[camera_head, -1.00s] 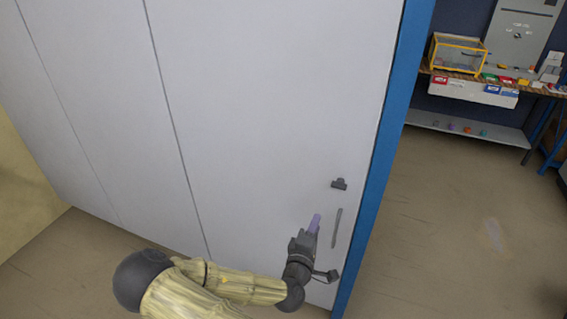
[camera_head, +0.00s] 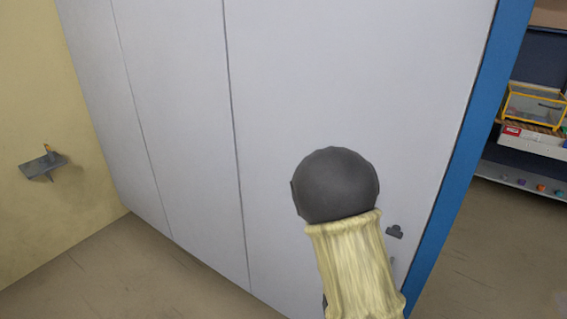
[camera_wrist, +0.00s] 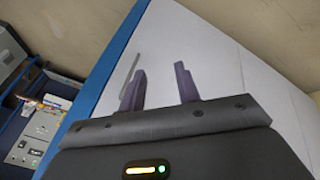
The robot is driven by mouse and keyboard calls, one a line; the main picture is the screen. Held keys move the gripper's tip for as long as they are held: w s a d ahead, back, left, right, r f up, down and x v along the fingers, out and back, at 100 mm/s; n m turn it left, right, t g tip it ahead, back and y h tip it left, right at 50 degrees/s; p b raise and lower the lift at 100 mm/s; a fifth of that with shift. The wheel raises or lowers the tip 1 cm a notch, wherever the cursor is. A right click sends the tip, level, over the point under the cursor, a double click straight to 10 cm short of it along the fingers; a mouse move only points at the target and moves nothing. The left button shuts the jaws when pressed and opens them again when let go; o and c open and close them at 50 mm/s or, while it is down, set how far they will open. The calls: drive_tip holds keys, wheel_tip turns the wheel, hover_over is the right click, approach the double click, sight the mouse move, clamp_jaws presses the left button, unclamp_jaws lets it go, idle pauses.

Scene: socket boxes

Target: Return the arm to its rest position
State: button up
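My arm (camera_head: 355,260), with a yellowish sleeve and a dark round joint, rises at the lower right of the head view in front of a white panelled cabinet (camera_head: 300,80). My gripper is hidden in the head view. In the wrist view my gripper (camera_wrist: 160,85) shows two dark fingers standing apart with nothing between them. The white cabinet front (camera_wrist: 235,65) lies beyond the fingers, and a grey bar handle (camera_wrist: 130,70) shows beside the left finger.
A blue post (camera_head: 465,150) edges the cabinet on the right. Behind it stands a workbench with a yellow-framed clear box (camera_head: 535,106). A small grey shelf (camera_head: 42,166) is fixed to the yellow wall at left. Floor (camera_head: 120,275) is bare at lower left.

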drive_tip(key=s+a+r+y, duration=0.1)
drive_tip(key=s+r, duration=0.2)
drive_tip(key=r, duration=0.4)
drive_tip(key=s+r+m+g+y, duration=0.1)
drive_tip(key=s+r+y, duration=0.1)
drive_tip(key=s+r, duration=0.2)
wheel_tip(320, 180, up, 3)
drive_tip(key=shift+a+f+g, duration=0.15)
drive_tip(key=shift+a+g, duration=0.15)
drive_tip(key=shift+a, duration=0.1)
